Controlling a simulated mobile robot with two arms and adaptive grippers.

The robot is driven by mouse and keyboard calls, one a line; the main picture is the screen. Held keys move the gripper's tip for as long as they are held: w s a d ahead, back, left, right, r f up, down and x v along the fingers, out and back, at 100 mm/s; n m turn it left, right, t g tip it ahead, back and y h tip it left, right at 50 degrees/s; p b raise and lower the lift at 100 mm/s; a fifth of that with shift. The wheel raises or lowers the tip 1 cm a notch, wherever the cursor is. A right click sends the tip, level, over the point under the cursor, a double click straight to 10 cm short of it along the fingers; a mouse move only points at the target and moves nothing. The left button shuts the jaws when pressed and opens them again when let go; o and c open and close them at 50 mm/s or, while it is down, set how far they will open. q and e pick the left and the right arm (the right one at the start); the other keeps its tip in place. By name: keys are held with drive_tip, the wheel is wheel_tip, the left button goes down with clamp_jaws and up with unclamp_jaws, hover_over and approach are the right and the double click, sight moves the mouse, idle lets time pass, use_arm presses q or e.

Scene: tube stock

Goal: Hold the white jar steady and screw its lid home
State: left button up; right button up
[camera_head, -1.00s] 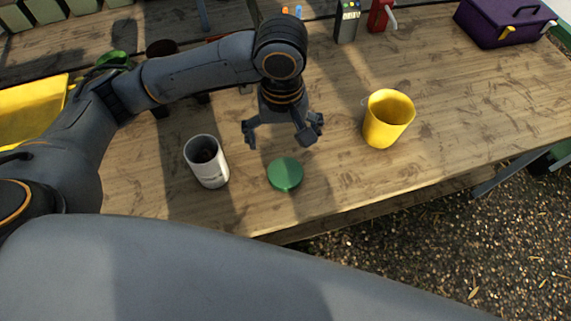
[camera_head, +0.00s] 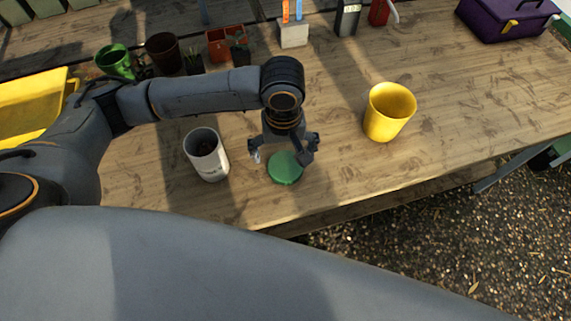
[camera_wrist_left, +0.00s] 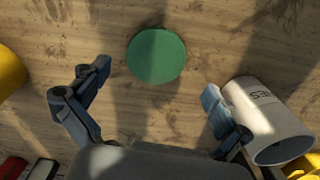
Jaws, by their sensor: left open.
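The white jar (camera_head: 208,160) stands upright and open-topped on the wooden table, with something dark inside. It also shows at the right of the left wrist view (camera_wrist_left: 262,112). The green round lid (camera_head: 285,169) lies flat on the table to the right of the jar, apart from it. It also shows in the left wrist view (camera_wrist_left: 156,56). My left gripper (camera_head: 283,157) is open and empty above the lid, its fingers spread to either side; the left wrist view also shows the fingers (camera_wrist_left: 150,95). My right gripper is not in view.
A yellow cup (camera_head: 388,112) stands right of the lid. Behind are a green pot (camera_head: 115,62), a brown pot (camera_head: 163,52), a white holder (camera_head: 293,34) and a purple toolbox (camera_head: 505,20). A yellow tray (camera_head: 30,105) is at the left. The table front edge is close to the lid.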

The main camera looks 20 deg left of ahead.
sight(285, 167)
use_arm(q)
drive_tip(key=shift+w+d+f, duration=0.1)
drive_tip(key=shift+f, duration=1.2)
drive_tip(key=shift+w+d+f, duration=0.1)
drive_tip(key=shift+f, duration=1.2)
drive_tip(key=shift+c, duration=0.2)
drive_tip(key=c, duration=0.7)
